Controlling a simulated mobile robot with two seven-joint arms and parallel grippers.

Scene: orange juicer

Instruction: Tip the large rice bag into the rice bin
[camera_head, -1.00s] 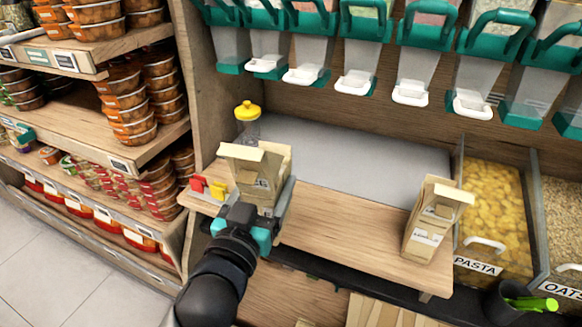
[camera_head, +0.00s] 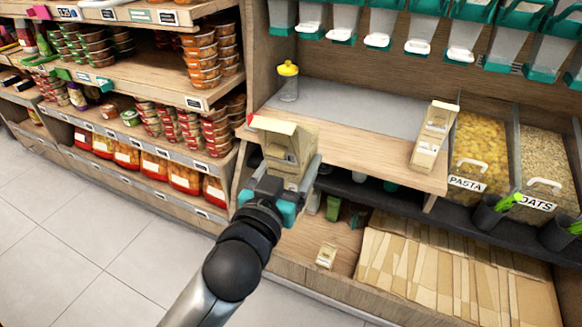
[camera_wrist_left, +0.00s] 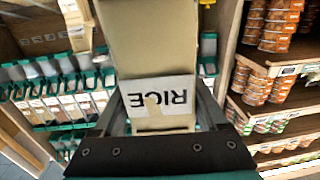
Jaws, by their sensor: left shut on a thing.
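My left gripper (camera_head: 288,178) is shut on the large rice bag (camera_head: 284,143), a tan paper bag with a folded top. It holds the bag upright in front of the left end of the wooden counter. In the left wrist view the bag (camera_wrist_left: 148,42) stands between the fingers, and its white label (camera_wrist_left: 160,97) reads RICE upside down. No bin labelled rice can be made out. The labelled bins in the head view are pasta (camera_head: 482,143) and oats (camera_head: 543,156). My right gripper is not in view.
A similar smaller tan bag (camera_head: 433,137) stands on the counter's (camera_head: 365,153) right end. A yellow-lidded jar (camera_head: 288,82) stands behind my held bag. Stocked shelves (camera_head: 155,85) are at left, teal-handled dispensers (camera_head: 425,22) above. Open floor (camera_head: 75,210) lies at lower left.

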